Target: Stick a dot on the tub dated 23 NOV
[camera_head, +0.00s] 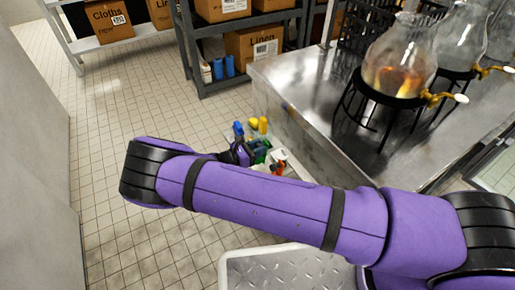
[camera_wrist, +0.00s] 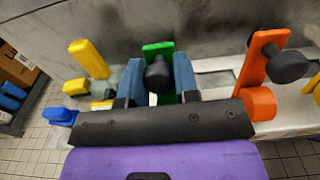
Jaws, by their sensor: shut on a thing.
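My gripper (camera_wrist: 159,72) points down at a low ledge beside a steel counter. Its two blue-grey fingers are shut on a green tool with a black knob (camera_wrist: 158,47), which stands upright between them. The fingers and the black bar hide the tool's lower part. In the head view my purple arm hides most of the gripper, and green (camera_head: 262,146) shows beside it. No tub with a date and no dots can be made out in either view.
An orange tool with a black knob (camera_wrist: 252,62) stands close right of my gripper. A yellow tool (camera_wrist: 90,60) and a blue one (camera_wrist: 60,116) are to the left. The steel counter (camera_head: 300,80) holds glass dispensers (camera_head: 400,60). The tiled floor (camera_head: 110,110) at left is clear.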

